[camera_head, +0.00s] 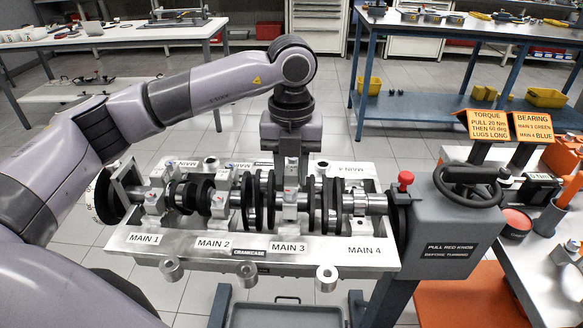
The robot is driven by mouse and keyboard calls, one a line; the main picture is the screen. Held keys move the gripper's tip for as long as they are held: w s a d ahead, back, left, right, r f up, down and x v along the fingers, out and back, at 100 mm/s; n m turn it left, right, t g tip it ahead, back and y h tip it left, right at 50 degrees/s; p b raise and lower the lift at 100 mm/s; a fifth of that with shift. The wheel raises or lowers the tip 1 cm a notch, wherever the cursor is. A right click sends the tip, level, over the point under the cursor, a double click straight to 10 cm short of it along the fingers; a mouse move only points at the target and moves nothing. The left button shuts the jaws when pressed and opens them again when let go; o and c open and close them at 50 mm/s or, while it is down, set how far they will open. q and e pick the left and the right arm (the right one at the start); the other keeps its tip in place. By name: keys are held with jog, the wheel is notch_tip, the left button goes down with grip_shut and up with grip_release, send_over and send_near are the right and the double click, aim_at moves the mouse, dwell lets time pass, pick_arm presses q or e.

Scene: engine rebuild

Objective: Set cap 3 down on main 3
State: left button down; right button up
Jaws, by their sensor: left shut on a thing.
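My left gripper (290,176) reaches down from above onto the crankcase (320,252), over the place labelled MAIN 3. It is shut on cap 3 (290,201), a small light metal block with a red mark. The cap is in line with the crankshaft (258,205) at main 3 (288,247). I cannot tell whether it touches its seat or is slightly above it. The fingertips are small and partly hidden by the gripper body. My right gripper is not in view.
Similar caps stand at main 1 (153,202) and main 2 (219,205). At main 4, the bare journal (358,203) shows. A grey turning unit with a red knob (405,180) and handwheel (468,185) stands at the right. Orange signs (488,126) are beyond it.

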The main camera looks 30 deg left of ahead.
pick_arm(q)
jog(key=shift+f+b, duration=0.6)
jog(key=shift+f, duration=0.2)
jog(key=c, duration=1.1)
grip_release()
jog(key=shift+r, duration=0.2)
jog(key=shift+r+p, duration=1.1)
jog(key=shift+r, duration=0.2)
jog(key=shift+o, duration=0.4)
jog(key=o, duration=0.5)
